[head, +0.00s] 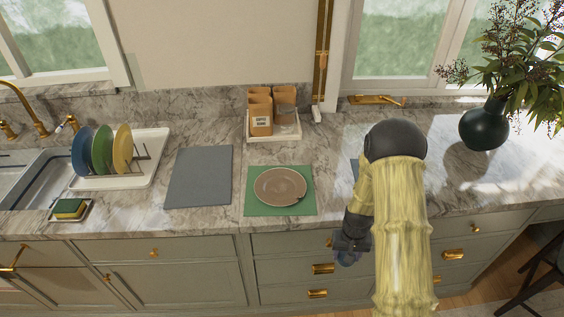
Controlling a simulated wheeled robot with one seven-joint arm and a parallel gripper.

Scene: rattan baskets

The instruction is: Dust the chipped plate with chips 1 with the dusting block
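A brown round plate (276,182) lies on a green mat (259,209) in the middle of the counter. A small dark mark shows at its lower right rim. My gripper (349,254) hangs in front of the counter's front edge, to the right of and nearer than the plate, apart from it. A small bluish-grey shape shows at its tip; I cannot tell whether this is the dusting block or part of the gripper. A yellow and green block (68,207), sponge-like, sits in a small dish near the sink. My arm hides part of the counter right of the plate.
A grey mat (199,176) lies left of the plate. A white rack (147,172) holds blue, green and yellow plates. A tray with brown containers (261,114) stands behind the plate. A dark vase (483,127) with a plant stands at the right.

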